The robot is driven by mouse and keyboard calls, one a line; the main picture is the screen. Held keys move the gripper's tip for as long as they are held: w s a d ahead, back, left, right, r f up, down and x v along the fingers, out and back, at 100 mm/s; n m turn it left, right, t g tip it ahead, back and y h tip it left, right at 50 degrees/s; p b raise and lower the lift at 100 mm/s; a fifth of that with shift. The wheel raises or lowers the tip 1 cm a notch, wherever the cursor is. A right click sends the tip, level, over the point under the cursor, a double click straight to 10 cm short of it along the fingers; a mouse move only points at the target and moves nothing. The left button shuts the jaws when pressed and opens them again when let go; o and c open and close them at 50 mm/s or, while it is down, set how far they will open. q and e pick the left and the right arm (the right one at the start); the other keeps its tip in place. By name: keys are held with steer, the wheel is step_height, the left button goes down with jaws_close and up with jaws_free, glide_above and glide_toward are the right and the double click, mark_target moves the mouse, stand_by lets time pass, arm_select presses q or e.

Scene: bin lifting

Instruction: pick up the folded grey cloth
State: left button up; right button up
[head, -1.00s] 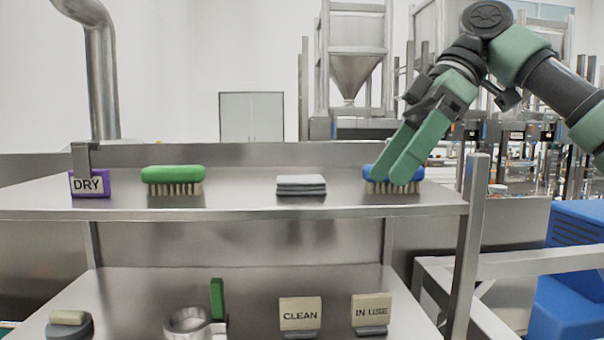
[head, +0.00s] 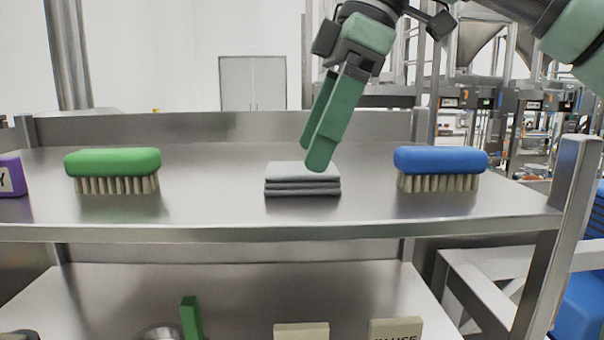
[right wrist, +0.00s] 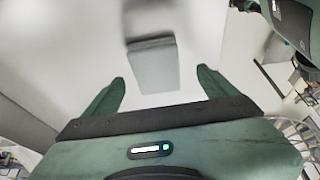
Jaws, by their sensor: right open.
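The folded grey cloth (head: 302,187) lies flat in several layers on the upper steel shelf (head: 220,208), between two brushes. My right gripper (head: 311,158) comes down from the upper right, with its green fingertips over the cloth in the head view and partly covering its top. Whether the tips touch it I cannot tell there. In the right wrist view the right gripper (right wrist: 162,83) is open and empty, and the cloth (right wrist: 153,66) shows beyond and between the fingertips. My left gripper is not in view.
A green brush (head: 113,162) stands left of the cloth and a blue brush (head: 440,160) right of it, with bare shelf between. A purple block (head: 12,178) is at the left edge. A metal post (head: 560,230) stands at the shelf's right end. Signs (head: 301,332) stand below.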

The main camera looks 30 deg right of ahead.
steer(key=shift+w+x, duration=0.25)
steer(key=shift+x, duration=0.95)
steer(key=shift+w+f, duration=0.1)
steer(key=shift+f, duration=0.2)
steer(key=shift+c, duration=1.2)
steer(key=c, duration=1.2)
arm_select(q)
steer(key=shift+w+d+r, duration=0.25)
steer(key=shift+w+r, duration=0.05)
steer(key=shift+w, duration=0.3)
arm_select(e)
steer(key=shift+r, duration=0.15)
steer(key=shift+r, duration=0.6)
step_height(320, 180, up, 9)
